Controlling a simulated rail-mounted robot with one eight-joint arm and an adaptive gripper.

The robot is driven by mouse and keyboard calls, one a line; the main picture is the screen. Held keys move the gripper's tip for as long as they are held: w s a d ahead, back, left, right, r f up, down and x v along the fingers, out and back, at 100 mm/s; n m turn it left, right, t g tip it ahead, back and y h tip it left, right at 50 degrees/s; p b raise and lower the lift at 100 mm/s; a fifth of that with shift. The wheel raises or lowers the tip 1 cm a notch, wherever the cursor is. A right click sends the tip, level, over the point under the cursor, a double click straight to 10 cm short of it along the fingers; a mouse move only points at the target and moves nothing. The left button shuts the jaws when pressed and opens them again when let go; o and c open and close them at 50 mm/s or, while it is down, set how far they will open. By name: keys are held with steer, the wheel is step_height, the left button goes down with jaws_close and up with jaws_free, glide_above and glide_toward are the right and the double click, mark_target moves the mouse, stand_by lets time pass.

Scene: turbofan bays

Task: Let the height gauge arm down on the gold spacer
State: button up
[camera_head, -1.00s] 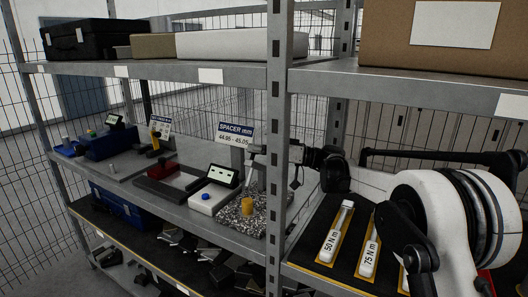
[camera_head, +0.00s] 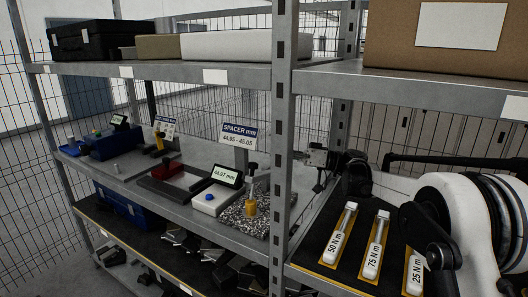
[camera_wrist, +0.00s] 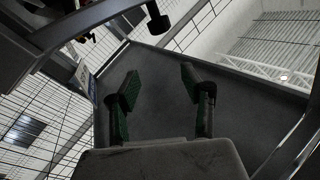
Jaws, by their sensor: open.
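The gold spacer (camera_head: 250,208) stands upright on a speckled granite plate (camera_head: 232,218) on the middle shelf. The height gauge (camera_head: 252,180) rises at the spacer, and its dark arm appears to be down on the spacer's top; the contact is too small to see clearly. The gauge display (camera_head: 227,176) reads about 44.97 mm. My gripper (camera_head: 313,157) is right of the shelf post, apart from the gauge and spacer. In the wrist view my gripper (camera_wrist: 159,80) is open, with green finger pads and nothing between them.
A grey upright post (camera_head: 283,150) stands between the gauge and my gripper. A sign (camera_head: 238,136) reads SPACER mm 44.95 - 45.05. A white box with a blue button (camera_head: 212,200) is left of the plate. Torque tools (camera_head: 341,235) lie at the right.

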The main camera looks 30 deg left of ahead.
steer(key=r+v, duration=0.1)
steer(key=v, duration=0.5)
steer(key=shift+d+f, duration=0.2)
steer(key=shift+f, duration=0.3)
